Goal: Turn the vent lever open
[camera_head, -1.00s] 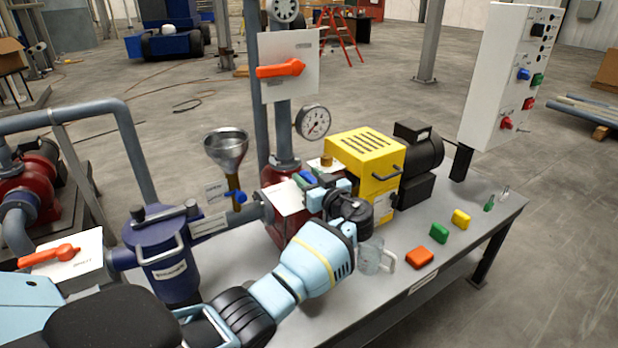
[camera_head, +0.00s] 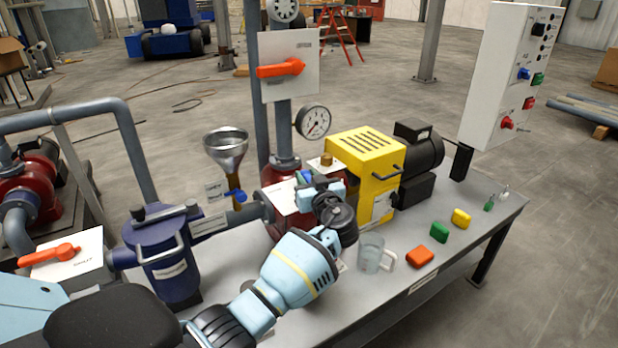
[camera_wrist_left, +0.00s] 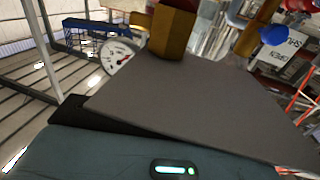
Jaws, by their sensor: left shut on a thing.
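My left gripper (camera_head: 308,188) reaches over the bench to the top of the red pump casing (camera_head: 285,222). It is shut on a small part there, which appears to be the blue vent lever (camera_head: 303,178). The jaws hide most of that lever, and its exact angle cannot be told. A brass cap (camera_head: 326,160) stands just behind the jaws. In the left wrist view a brass fitting (camera_wrist_left: 172,30) shows at the top, above a broad grey surface that fills the middle. My right gripper is not in view.
A pressure gauge (camera_head: 313,122) and a yellow motor guard (camera_head: 365,165) are close behind the gripper. The funnel (camera_head: 226,148) with its blue valve handle (camera_head: 235,196) is to the left.

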